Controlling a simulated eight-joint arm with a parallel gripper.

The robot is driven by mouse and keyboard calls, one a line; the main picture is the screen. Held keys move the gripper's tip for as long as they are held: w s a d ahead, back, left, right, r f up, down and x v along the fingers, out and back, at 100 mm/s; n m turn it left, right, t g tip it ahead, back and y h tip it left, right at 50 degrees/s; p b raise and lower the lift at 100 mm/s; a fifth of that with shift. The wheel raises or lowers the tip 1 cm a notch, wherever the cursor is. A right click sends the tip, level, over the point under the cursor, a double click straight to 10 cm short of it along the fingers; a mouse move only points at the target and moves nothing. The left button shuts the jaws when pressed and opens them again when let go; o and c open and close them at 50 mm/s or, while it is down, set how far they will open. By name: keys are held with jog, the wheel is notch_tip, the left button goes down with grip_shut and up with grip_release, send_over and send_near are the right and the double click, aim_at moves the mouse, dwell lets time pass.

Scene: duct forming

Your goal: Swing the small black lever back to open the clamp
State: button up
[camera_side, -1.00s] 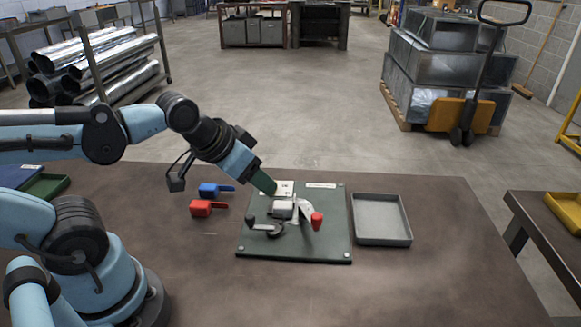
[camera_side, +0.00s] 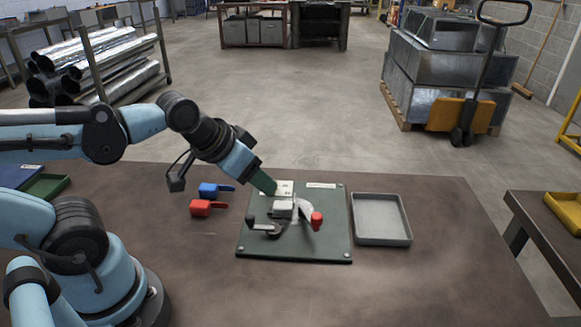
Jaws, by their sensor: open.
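A dark green fixture plate (camera_side: 325,243) lies on the table. On it stands a clamp with a grey-white block (camera_side: 283,208) and a curved pale metal piece (camera_side: 303,209). A small black lever (camera_side: 262,225) with a dark knob at its left end sits at the plate's front left. A red-knobbed handle (camera_side: 316,220) stands to the right of the clamp. My gripper (camera_side: 272,188) is open, with green fingers pointing down and right at the plate's back left edge, behind the clamp and apart from the lever. The gap between the fingers is hard to see.
A blue handled piece (camera_side: 214,190) and a red handled piece (camera_side: 207,208) lie left of the plate. An empty grey tray (camera_side: 381,241) stands close to its right. A green tray (camera_side: 47,186) is at the far left. The table front is clear.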

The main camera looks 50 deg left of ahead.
aim_at(250, 216)
jog(key=shift+s+a+f+m+g, duration=0.25)
jog(key=shift+f+m+g, duration=1.15)
jog(key=shift+m, duration=1.55)
jog(key=shift+s+a+f+m+g, duration=0.1)
jog(key=shift+a+f+m+g, duration=0.25)
jog(key=shift+f+m+g, duration=1.8)
jog(key=shift+s+a+f+m+g, duration=0.2)
jog(key=shift+f+m, duration=0.9)
jog(key=shift+m, duration=2.6)
jog(key=shift+w+a, duration=0.1)
grip_shut()
